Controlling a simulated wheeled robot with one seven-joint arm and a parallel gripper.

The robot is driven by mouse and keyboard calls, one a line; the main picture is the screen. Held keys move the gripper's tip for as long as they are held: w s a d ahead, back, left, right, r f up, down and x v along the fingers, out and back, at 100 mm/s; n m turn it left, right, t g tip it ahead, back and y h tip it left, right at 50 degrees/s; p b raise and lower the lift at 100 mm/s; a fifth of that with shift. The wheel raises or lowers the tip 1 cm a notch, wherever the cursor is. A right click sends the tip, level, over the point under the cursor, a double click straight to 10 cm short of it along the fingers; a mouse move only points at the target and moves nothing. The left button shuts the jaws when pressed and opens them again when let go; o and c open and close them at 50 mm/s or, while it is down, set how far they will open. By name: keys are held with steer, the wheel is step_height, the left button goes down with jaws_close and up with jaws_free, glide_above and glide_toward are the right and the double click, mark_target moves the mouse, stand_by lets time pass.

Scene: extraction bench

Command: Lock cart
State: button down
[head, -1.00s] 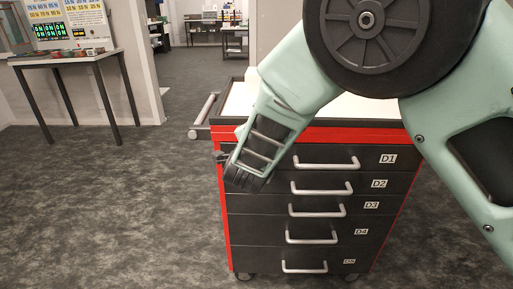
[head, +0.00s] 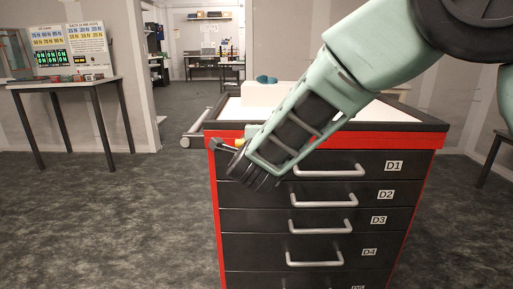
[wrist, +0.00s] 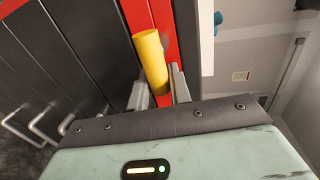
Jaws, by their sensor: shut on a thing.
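The cart (head: 320,223) is a black and red cabinet with labelled drawers, standing in front of me. All the drawer fronts that show look closed. A yellow cylinder (wrist: 151,62) sticks out by the cart's red front edge in the wrist view. A small bit of its yellow (head: 240,142) shows at the cart's upper left corner in the head view. My gripper (wrist: 160,85) has its two fingers on either side of the yellow cylinder and is shut on it. In the head view my wrist hides most of the cylinder and part of drawer D1.
A silver side handle (head: 196,128) juts out left of the cart. A white box (head: 262,94) with teal items (head: 266,79) is seen beyond the cart's top. A table (head: 62,84) with small devices stands at the left. The floor between is clear.

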steer(key=c, duration=1.3)
jaws_free()
steer(key=s+r, duration=0.1)
steer(key=s, duration=0.4)
steer(key=s+r, duration=0.1)
steer(key=s, duration=0.5)
steer(key=s+r+p, duration=0.1)
steer(key=s, duration=0.5)
steer(key=shift+a+r, duration=0.15)
steer(key=shift+a, duration=0.15)
